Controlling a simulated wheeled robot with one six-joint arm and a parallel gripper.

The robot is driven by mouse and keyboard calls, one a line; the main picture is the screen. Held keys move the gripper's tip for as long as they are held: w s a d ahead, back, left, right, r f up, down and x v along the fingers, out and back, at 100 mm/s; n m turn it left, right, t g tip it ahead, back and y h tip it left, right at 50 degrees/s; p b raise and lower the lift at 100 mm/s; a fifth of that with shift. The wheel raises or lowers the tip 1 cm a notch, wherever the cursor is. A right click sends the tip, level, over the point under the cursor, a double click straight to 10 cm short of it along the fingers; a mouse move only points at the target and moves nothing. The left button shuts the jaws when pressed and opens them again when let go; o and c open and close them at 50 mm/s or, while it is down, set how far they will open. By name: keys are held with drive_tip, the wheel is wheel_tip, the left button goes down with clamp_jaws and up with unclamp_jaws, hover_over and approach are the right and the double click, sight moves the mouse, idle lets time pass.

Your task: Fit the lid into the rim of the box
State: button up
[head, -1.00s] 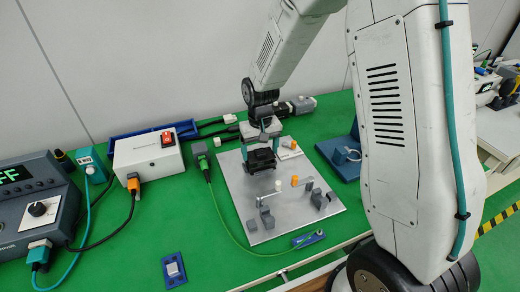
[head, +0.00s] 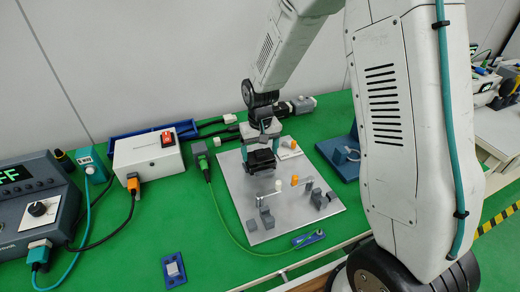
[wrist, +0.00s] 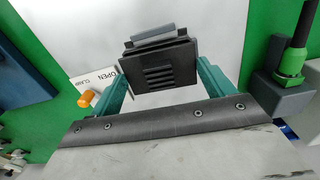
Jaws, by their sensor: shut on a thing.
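My gripper (head: 262,145) is over the far part of the grey metal plate (head: 290,215). In the wrist view, its teal fingers (wrist: 160,72) are shut on the sides of a dark slotted piece, which looks like the lid (wrist: 158,78). A lighter grey block (wrist: 153,36) shows just beyond the lid's far edge; I cannot tell whether it is part of the box. In the head view, a dark block (head: 262,161) sits under the fingers. Lid and box cannot be told apart there, and the contact between them is hidden.
A white label card (wrist: 95,82) lies near the gripper. A green cable (head: 222,215) runs along the plate's left side. A blue stand (head: 342,160) is at right.

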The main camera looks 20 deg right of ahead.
sight(260, 153)
drive_tip(key=shift+f, duration=0.65)
drive_tip(key=o, duration=0.9)
drive_tip(key=shift+r, duration=0.1)
wheel_tip(260, 153, up, 8)
drive_tip(key=shift+f, duration=0.2)
